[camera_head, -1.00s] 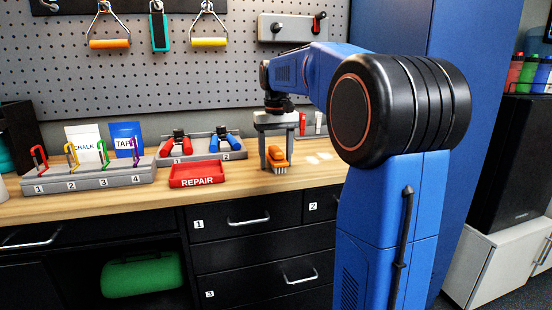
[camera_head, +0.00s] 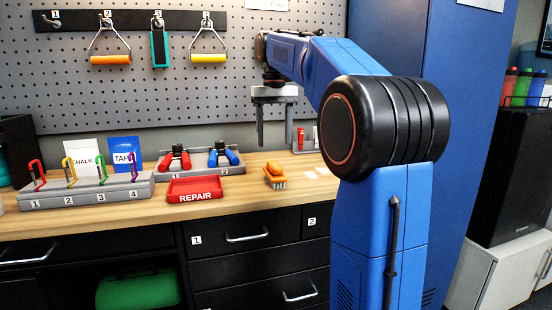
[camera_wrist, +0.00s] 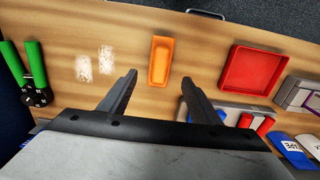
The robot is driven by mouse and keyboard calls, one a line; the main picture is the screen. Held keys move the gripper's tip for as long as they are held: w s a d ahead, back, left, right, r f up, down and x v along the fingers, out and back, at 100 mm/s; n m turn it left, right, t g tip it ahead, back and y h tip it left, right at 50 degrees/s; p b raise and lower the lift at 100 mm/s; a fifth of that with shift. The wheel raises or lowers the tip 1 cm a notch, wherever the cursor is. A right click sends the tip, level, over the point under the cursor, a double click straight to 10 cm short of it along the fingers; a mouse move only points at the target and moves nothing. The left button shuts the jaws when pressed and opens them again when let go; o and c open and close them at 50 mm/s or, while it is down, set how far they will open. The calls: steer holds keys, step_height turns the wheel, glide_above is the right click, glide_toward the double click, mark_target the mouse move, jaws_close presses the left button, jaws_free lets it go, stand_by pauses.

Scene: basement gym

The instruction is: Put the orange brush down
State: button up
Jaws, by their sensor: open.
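The orange brush (camera_head: 274,175) rests on the wooden counter, bristles down, to the right of the red REPAIR tray. In the wrist view the brush (camera_wrist: 160,61) lies on the wood just beyond my fingertips, between their lines and clear of both. My gripper (camera_head: 274,142) is open and empty, raised above the counter over the brush. In the wrist view my gripper's two dark fingers (camera_wrist: 160,80) are spread wide apart.
The red REPAIR tray (camera_head: 195,190) is left of the brush. Behind it is a grey rack (camera_head: 233,169) with red-handled and blue-handled tools. Pale powder patches (camera_wrist: 95,64) lie beside the brush. A numbered rack (camera_head: 85,192) of clips stands at left.

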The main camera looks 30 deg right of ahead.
steer(key=s+a+f+n+t, duration=0.1)
steer(key=s+a+f, duration=0.4)
steer(key=s, duration=0.2)
steer(key=s+a+f+n+t, duration=0.1)
steer(key=s+a+f, duration=0.4)
steer(key=s, duration=0.2)
steer(key=s+a+f+t, duration=0.1)
steer(key=s+a+f, duration=0.2)
steer(key=s+f, duration=0.5)
steer(key=s+a+f+n+t, duration=0.1)
steer(key=s+a+f, duration=0.1)
steer(key=s+f, duration=0.6)
step_height(320, 180, down, 3)
steer(key=shift+a+f+t, duration=0.2)
steer(key=shift+a+t, duration=0.2)
steer(key=shift+o, duration=0.4)
steer(key=shift+s, duration=0.1)
